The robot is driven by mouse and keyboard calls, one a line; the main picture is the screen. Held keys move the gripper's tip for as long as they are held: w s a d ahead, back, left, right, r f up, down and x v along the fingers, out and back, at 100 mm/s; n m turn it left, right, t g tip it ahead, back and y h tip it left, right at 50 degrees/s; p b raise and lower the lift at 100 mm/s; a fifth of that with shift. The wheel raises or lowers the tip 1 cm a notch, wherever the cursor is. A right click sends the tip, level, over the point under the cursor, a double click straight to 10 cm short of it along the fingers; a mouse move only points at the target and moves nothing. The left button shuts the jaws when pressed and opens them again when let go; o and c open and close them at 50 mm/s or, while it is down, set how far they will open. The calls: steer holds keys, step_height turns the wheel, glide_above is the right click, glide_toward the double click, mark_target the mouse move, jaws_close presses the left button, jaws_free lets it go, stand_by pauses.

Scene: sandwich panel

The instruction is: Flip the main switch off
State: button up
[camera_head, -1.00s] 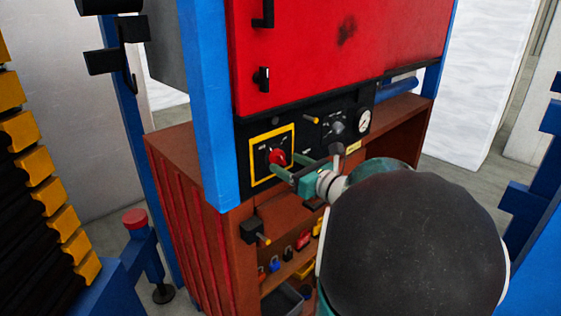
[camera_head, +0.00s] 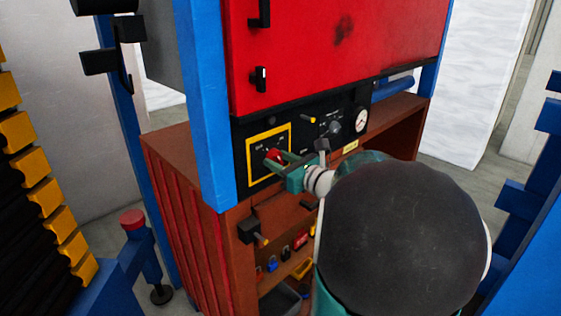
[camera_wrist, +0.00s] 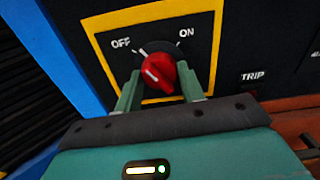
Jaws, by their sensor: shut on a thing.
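The main switch, a red rotary knob (camera_head: 272,155), sits in a yellow-framed black plate on the control panel. The wrist view shows the knob (camera_wrist: 158,72) between OFF at upper left and ON at upper right, with a white mark on its face. I cannot tell for sure which label the knob points to. My gripper (camera_head: 278,162) reaches it from the right. In the wrist view my gripper (camera_wrist: 160,88) has one green finger on each side of the knob, shut on it. The knob's lower part is partly hidden by the gripper.
A red cabinet door (camera_head: 340,50) is above the panel. A blue post (camera_head: 205,100) stands close to the left of the switch. A pressure gauge (camera_head: 361,120) is at the panel's right. Below, a shelf holds several padlocks, with a small black box (camera_head: 249,231) at its left.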

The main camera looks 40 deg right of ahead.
steer(key=shift+n, duration=1.3)
steer(key=o, duration=1)
steer(key=shift+c, duration=0.2)
steer(key=s, duration=1.4)
steer(key=shift+d, duration=0.25)
steer(key=shift+w, duration=0.1)
